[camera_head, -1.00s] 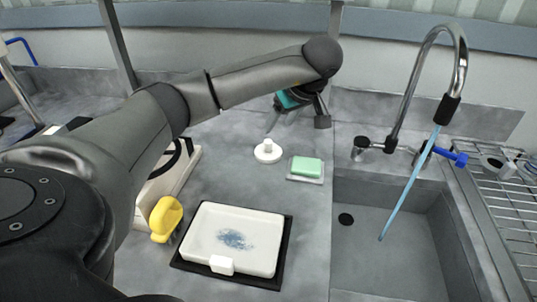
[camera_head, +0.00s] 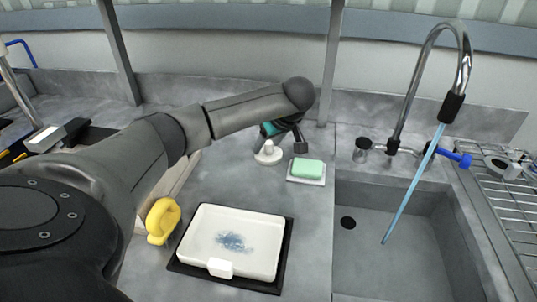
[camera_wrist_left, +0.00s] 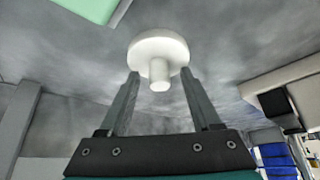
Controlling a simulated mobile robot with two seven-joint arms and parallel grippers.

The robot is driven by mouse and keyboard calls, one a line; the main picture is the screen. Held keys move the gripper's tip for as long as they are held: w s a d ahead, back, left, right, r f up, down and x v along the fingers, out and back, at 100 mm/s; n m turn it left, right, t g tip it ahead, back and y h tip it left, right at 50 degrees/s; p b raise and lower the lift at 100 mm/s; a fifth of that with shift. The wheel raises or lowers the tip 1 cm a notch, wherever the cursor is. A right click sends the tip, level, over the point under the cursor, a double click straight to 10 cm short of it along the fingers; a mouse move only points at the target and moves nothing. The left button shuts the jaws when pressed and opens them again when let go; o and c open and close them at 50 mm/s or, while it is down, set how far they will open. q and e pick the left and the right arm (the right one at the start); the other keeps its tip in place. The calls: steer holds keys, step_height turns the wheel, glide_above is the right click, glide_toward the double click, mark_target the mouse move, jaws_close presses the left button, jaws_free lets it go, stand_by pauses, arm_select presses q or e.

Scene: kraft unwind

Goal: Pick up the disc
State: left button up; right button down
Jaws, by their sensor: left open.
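The disc (camera_head: 267,156) is white and round with a short upright knob. It lies flat on the grey counter, left of the green soap. In the left wrist view the disc (camera_wrist_left: 170,44) is at the top centre, its knob pointing towards my fingers. My left gripper (camera_head: 279,146) is open and close to the disc, partly in front of its back edge. In the left wrist view the two fingers of my left gripper (camera_wrist_left: 159,75) stand either side of the knob, with nothing held. Whether they touch the disc I cannot tell. My right gripper is not in view.
The green soap (camera_head: 307,167) sits on a white dish right of the disc. A white tray (camera_head: 207,222) with a blue smear lies on a black mat in front, beside a yellow object (camera_head: 163,220). The sink (camera_head: 400,245) and tap (camera_head: 405,105) are at the right.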

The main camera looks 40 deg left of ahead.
arm_select(q)
steer(key=shift+c, duration=0.2)
jaws_close()
steer(key=shift+r, duration=0.1)
